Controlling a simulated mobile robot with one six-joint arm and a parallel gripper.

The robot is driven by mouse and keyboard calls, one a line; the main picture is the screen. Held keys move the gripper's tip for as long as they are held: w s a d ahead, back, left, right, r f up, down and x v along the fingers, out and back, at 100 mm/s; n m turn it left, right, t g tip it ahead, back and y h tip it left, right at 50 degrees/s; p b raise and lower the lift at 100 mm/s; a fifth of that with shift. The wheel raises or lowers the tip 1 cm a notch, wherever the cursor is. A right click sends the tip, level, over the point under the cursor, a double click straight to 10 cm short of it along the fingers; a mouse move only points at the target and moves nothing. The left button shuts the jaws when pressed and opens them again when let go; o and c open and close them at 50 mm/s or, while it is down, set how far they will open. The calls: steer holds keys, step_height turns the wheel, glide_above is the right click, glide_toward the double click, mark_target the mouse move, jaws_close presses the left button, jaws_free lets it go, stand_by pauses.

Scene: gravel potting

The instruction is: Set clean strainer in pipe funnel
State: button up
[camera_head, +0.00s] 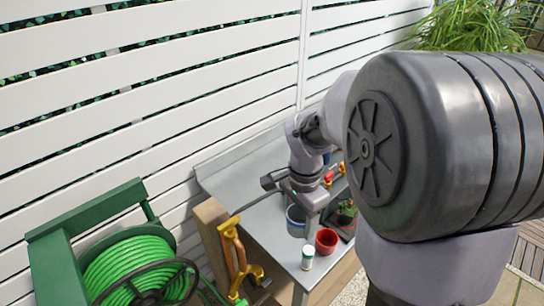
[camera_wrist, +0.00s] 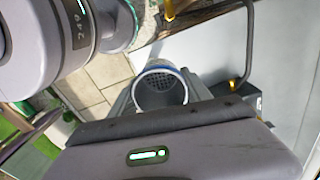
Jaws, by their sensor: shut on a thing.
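My gripper (camera_head: 303,208) is over the front left part of the grey worktop. It is shut on a grey-blue cup-shaped strainer (camera_head: 295,222). In the wrist view the strainer (camera_wrist: 160,88) shows between the fingers of my gripper (camera_wrist: 160,100). It has a blue and white rim and a dark perforated bottom, and I see into its open end. I see nothing inside it. Its lower part is hidden in the wrist view. I cannot make out a pipe funnel in either view.
A red pot (camera_head: 326,241) and a white bottle with a green cap (camera_head: 307,257) stand close to the strainer on the worktop (camera_head: 258,215). A small potted plant (camera_head: 347,210) is to the right. A yellow-handled tool (camera_head: 233,252) and a green hose reel (camera_head: 130,262) are at left.

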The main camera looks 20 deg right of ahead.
steer(key=shift+n, duration=0.9)
steer(key=w+d+f+b, duration=0.1)
steer(key=f, duration=0.4)
steer(key=w+d+f+b, duration=0.1)
steer(key=f+b, duration=0.1)
steer(key=f, duration=0.4)
steer(key=w+d+f+b, duration=0.1)
steer(key=d+f+b, duration=0.1)
steer(key=f, duration=0.3)
steer(key=shift+f, duration=0.25)
steer(key=shift+r, duration=0.2)
steer(key=shift+f, duration=0.15)
steer(key=o, duration=1.4)
steer(key=shift+b, duration=0.3)
